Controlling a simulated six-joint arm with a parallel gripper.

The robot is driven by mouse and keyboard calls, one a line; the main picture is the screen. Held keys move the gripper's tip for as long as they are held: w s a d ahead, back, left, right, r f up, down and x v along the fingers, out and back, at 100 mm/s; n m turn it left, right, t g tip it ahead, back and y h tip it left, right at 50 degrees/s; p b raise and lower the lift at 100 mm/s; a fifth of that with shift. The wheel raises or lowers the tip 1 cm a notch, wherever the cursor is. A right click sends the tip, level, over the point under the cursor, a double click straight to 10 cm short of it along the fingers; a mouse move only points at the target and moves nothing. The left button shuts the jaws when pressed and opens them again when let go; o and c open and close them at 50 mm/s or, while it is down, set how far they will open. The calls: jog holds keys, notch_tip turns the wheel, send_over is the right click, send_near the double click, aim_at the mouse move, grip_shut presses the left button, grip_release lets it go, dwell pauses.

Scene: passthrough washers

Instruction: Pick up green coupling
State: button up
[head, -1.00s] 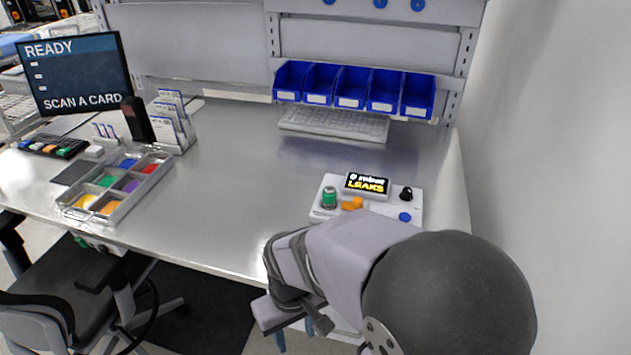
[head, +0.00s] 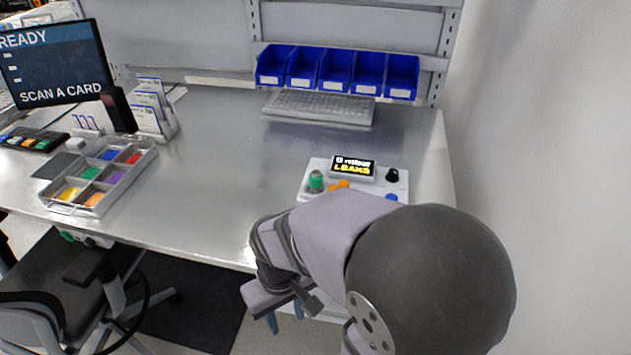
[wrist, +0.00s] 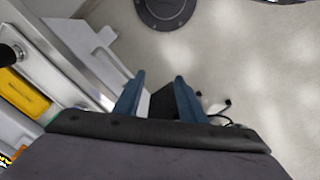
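A green upright cylinder (head: 316,182), which looks like the green coupling, stands at the left end of a white tester box on the bench. A tray compartment at left also holds something green (head: 91,173), too small to make out. My gripper (head: 285,315) hangs below the bench's front edge, in front of the tester box and well away from both green things. In the wrist view my gripper (wrist: 159,76) has its two blue fingers apart with nothing between them, over the floor. No green part shows in the wrist view.
The white tester box (head: 306,188) has a lit display reading LEAKS, orange parts and knobs. The divided tray (head: 64,208), card holders (head: 150,108), keyboard (head: 318,107) and blue bins (head: 337,72) stand around clear bench. A chair (head: 55,290) is at front left. A wall bounds the right.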

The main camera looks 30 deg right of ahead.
jog(key=w+d+r+m, duration=0.1)
jog(key=w+d, duration=0.2)
jog(key=w, duration=0.3)
jog(key=w+d+r+m+t, duration=0.1)
jog(key=w+d+r, duration=0.1)
jog(key=w, duration=0.4)
jog(key=w+d+r+m, duration=0.1)
jog(key=w+d+m, duration=0.1)
jog(key=w+d, duration=0.2)
jog(key=shift+w+d+r+h+p, duration=0.15)
jog(key=shift+w+r+h, duration=0.05)
jog(key=shift+w, duration=0.4)
jog(key=shift+w+d+r+h+p, duration=0.15)
jog(key=shift+w+h, duration=0.05)
jog(key=shift+w, duration=0.35)
jog(key=w+d+r+m+t, duration=0.1)
jog(key=w+d+r+m, duration=0.1)
jog(key=w+d, duration=0.65)
jog(key=m+h, duration=0.1)
jog(key=m, duration=0.2)
send_over(316, 173)
jog(key=s+a, duration=0.1)
jog(key=s, duration=0.1)
jog(key=shift+w+r+t, duration=0.1)
jog(key=shift+w+t, duration=0.15)
jog(key=shift+t, duration=0.05)
jog(key=shift+h, duration=0.3)
jog(key=shift+p+x, duration=2.35)
jog(key=shift+x, duration=1.3)
jog(key=shift+w+a, duration=0.15)
